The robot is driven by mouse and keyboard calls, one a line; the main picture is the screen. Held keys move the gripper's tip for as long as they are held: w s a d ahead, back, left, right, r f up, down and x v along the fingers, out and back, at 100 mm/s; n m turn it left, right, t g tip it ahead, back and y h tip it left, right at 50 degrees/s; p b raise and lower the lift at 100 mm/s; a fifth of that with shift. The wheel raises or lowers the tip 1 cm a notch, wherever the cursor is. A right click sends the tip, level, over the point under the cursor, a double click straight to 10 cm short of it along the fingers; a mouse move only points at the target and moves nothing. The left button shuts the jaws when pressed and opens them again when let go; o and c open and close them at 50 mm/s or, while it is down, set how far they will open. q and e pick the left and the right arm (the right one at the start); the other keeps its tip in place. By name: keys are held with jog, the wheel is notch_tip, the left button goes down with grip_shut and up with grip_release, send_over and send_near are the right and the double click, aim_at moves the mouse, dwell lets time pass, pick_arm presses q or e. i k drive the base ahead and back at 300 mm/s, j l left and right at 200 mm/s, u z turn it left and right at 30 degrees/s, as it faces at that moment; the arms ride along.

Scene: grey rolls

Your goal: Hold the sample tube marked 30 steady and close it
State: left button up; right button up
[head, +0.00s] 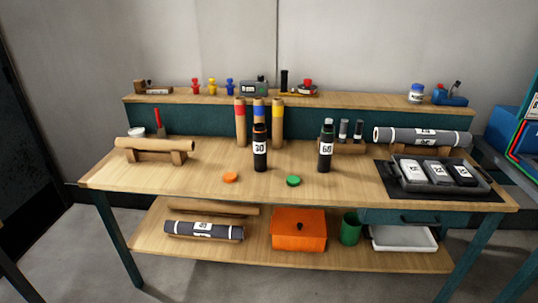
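The sample tube marked 30 (260,150) is black with an orange band near its top and a white label. It stands upright near the middle of the workbench. An orange cap (230,178) lies flat on the bench in front of it, to its left. A second black tube marked 60 (325,150), with green near its top, stands upright to the right. A green cap (293,181) lies on the bench between the two tubes, nearer the front. Neither of my grippers shows in the head view.
Three cardboard tubes with coloured bands (240,125) stand behind tube 30. A brown roll on a cradle (150,145) is at left.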

aim_at(260, 132)
jog(key=i+j+z, duration=0.2)
jog(key=i+z, duration=0.15)
jog(key=i+j+z, duration=0.3)
jog(key=i+j, duration=0.05)
jog(key=i, duration=0.05)
